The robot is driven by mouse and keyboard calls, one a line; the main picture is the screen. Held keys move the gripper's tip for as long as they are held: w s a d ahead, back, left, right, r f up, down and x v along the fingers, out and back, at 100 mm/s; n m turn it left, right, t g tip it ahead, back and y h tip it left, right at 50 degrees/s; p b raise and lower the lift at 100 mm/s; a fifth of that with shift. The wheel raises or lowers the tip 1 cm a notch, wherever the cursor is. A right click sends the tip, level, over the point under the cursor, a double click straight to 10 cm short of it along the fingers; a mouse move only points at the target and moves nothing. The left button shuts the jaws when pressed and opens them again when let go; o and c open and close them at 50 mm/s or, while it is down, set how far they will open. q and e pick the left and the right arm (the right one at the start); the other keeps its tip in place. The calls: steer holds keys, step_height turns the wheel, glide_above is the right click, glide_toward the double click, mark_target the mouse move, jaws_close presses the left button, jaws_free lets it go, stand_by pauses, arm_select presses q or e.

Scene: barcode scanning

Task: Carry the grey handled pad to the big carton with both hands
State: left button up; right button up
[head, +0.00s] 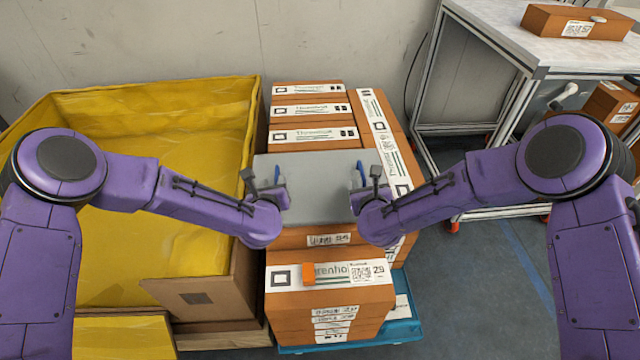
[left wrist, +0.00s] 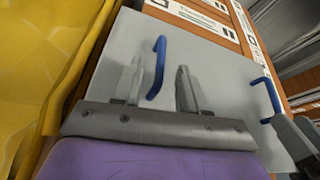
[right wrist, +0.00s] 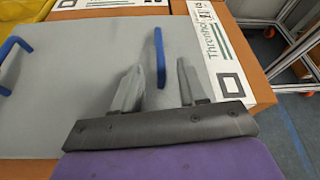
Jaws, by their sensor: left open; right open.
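The grey pad (head: 318,180) lies flat on top of the stacked orange-brown boxes, with a blue handle at each side. My left gripper (head: 268,182) is open at the pad's left handle (left wrist: 157,68); in the left wrist view that blue handle stands between the fingers (left wrist: 160,85), without clear contact. My right gripper (head: 366,180) is open at the right handle (right wrist: 159,57); in the right wrist view the handle stands just beyond and between the fingers (right wrist: 158,80). The big carton (head: 150,95), lined with yellow, stands open to the left of the stack.
The boxes (head: 330,278) rest on a blue pallet (head: 398,325). A white-topped table (head: 500,40) with a box (head: 560,22) on it stands at the back right. The floor (head: 470,290) right of the stack is clear. The carton's near wall (head: 190,297) has a lower front section.

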mark_target(276, 178)
arm_select(q)
steer(key=x, duration=0.6)
steer(key=shift+w+f, duration=0.1)
steer(key=shift+w, duration=0.1)
arm_select(e)
steer(key=x, duration=0.6)
steer(key=shift+w+f, duration=0.15)
arm_select(q)
jaws_close()
arm_select(e)
jaws_close()
